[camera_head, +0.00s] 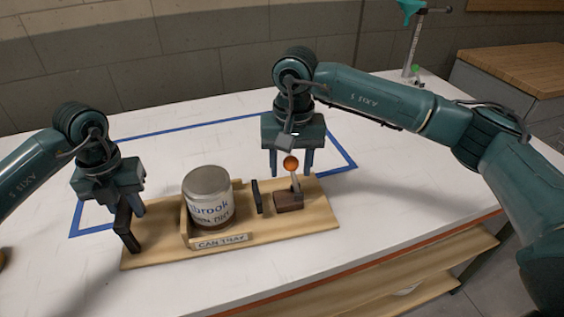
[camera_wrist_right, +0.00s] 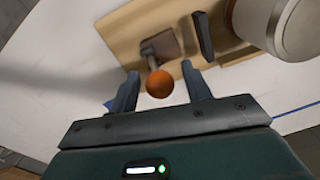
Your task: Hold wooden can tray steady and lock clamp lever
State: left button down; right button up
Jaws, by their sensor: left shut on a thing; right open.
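The wooden can tray (camera_head: 285,238) lies on the white table, with a labelled can (camera_head: 208,200) standing in its frame. The clamp has a dark pad (camera_head: 257,197), a brown block (camera_head: 288,201) and an upright lever with an orange ball knob (camera_head: 290,162). My left gripper (camera_head: 130,225) is shut on the dark handle (camera_head: 124,222) at the tray's left end. My right gripper (camera_head: 291,168) is open, pointing down by the lever. In the right wrist view, the orange knob (camera_wrist_right: 160,84) lies between the open fingers, with no visible grip.
Blue tape (camera_head: 345,160) marks an outline on the table around the tray's back. A stand with a teal top (camera_head: 412,45) is at the table's far right corner. A wood-topped cabinet (camera_head: 515,65) stands beyond. The table's front right is clear.

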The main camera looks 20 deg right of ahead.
grip_shut()
dwell(0.5)
jog(key=shift+d, duration=0.2)
pick_arm(q)
jog(key=shift+a, duration=0.1)
pick_arm(e)
jog(key=d+f+y, duration=0.1)
jog(key=d+y, duration=0.5)
jog(key=y, duration=0.2)
jog(key=shift+s+f+t+y, duration=0.25)
jog(key=shift+s+t+y, duration=0.05)
jog(key=shift+t, duration=0.1)
dwell(0.4)
jog(key=shift+c, duration=1.7)
grip_release()
jog(key=o, duration=0.3)
jog(key=shift+r, duration=0.1)
jog(key=shift+o, duration=0.2)
